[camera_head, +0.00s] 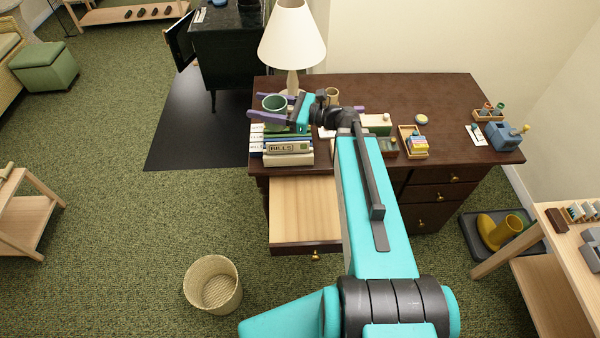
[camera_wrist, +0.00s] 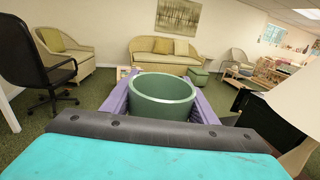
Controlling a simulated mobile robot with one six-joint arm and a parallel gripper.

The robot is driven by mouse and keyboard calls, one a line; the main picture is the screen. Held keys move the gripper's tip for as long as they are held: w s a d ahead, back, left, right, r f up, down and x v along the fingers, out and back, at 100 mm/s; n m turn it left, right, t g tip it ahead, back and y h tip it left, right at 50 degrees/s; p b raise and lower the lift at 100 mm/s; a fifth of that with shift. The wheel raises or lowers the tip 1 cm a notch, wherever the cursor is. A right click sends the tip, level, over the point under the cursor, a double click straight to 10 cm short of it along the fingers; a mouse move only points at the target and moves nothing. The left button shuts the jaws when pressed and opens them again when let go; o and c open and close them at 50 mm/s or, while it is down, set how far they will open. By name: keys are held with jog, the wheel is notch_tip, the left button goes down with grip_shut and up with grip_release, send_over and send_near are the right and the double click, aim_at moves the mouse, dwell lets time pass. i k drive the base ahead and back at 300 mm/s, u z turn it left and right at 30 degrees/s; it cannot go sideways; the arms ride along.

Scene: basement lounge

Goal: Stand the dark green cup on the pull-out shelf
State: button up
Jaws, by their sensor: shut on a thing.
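The dark green cup (camera_head: 274,103) is upright between the purple fingers of my gripper (camera_head: 262,107), which is shut on it. The cup appears over the stack of books at the desk's left end; I cannot tell how far above. In the wrist view the green cup (camera_wrist: 162,97) fills the space between my gripper's fingers (camera_wrist: 160,100), its open rim upward. The pull-out shelf (camera_head: 305,208), a bare light-wood board with a dark front edge and brass knob, sticks out of the desk's front left. My arm covers its right side.
The book stack (camera_head: 288,150) stands on the dark desk (camera_head: 400,92) just behind the shelf. A lamp (camera_head: 291,45) stands behind my gripper. Small boxes and a blue sharpener-like device (camera_head: 505,135) lie to the right. A wicker basket (camera_head: 212,284) stands on the carpet at front left.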

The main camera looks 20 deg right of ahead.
aim_at(311, 201)
jog(key=z, duration=0.15)
jog(key=k, duration=0.5)
jog(key=u, duration=1.1)
jog(key=k, duration=0.7)
jog(key=u, duration=0.35)
